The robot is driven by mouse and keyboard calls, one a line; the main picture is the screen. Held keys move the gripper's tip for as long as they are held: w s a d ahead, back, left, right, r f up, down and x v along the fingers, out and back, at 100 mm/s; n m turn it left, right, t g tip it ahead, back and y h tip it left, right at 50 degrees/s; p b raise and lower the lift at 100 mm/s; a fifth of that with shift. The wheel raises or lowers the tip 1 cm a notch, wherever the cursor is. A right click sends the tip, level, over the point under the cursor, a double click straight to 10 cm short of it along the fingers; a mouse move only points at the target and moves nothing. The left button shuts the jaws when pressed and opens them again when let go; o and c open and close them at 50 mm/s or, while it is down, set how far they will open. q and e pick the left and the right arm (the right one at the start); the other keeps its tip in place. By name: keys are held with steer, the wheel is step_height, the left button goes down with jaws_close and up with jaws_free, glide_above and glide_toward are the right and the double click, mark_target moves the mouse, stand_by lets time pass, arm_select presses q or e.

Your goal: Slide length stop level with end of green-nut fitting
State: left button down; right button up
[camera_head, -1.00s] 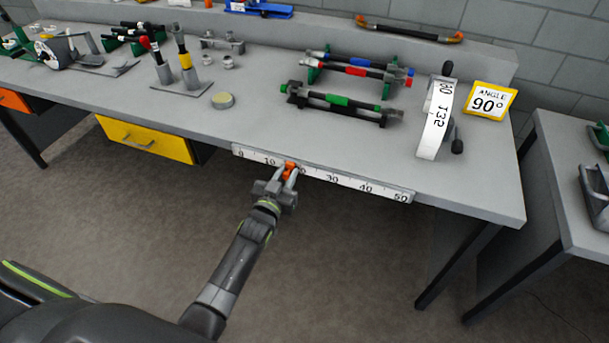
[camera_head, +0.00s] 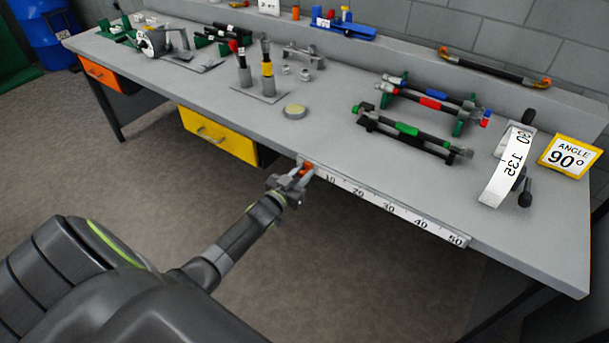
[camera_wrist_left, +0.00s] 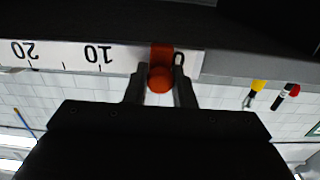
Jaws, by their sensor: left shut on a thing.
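The orange length stop (camera_head: 305,170) sits on the white ruler (camera_head: 392,206) fixed along the bench's front edge. My left gripper (camera_head: 303,173) is shut on the stop. In the left wrist view the stop (camera_wrist_left: 160,68) is between the two fingers, just beside the 0 mark and far from the 10. A dark hose with a green band (camera_head: 407,129) lies in a black stand on the bench, to the right of the stop. A green nut (camera_head: 366,107) shows at its left end. My right gripper is not in view.
Behind the green-banded hose lie hoses with red (camera_head: 430,103) and blue parts. A round tin (camera_head: 295,111) stands near the front edge. A yellow "ANGLE 90°" sign (camera_head: 568,157) and a white curved scale (camera_head: 505,176) are at the right. The bench front-centre is clear.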

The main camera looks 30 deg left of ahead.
arm_select(q)
steer(key=c, duration=1.3)
jaws_free()
steer(key=shift+s, duration=0.1)
steer(key=s, duration=1.7)
steer(key=shift+s+a+b, duration=0.15)
steer(key=shift+a+b, duration=0.15)
steer(key=shift+b, duration=0.1)
steer(key=shift+f, duration=0.15)
steer(key=s+f+n+g+y, duration=0.1)
steer(key=s+f+g, duration=0.4)
steer(key=f, duration=0.8)
steer(key=s+f+n+g+y, duration=0.15)
steer(key=s+f+g, duration=0.25)
steer(key=s+f, duration=0.65)
steer(key=s+d+f+g, duration=0.2)
steer(key=s+f, duration=0.3)
steer(key=s, duration=0.1)
steer(key=s+d+f+m+g, duration=0.1)
steer(key=s+d+f+g, duration=0.2)
steer(key=s+f, duration=0.2)
steer(key=s+d+f+g+h, duration=0.1)
steer(key=s+d+f+g, duration=0.1)
steer(key=s+f, duration=0.4)
steer(key=shift+s+d+f+m+g, duration=0.15)
steer(key=shift+s+d+g, duration=0.1)
steer(key=shift+s, duration=0.6)
steer(key=shift+s+d+r+m+g, duration=0.1)
steer(key=shift+s+d+g, duration=0.1)
steer(key=shift+s, duration=0.6)
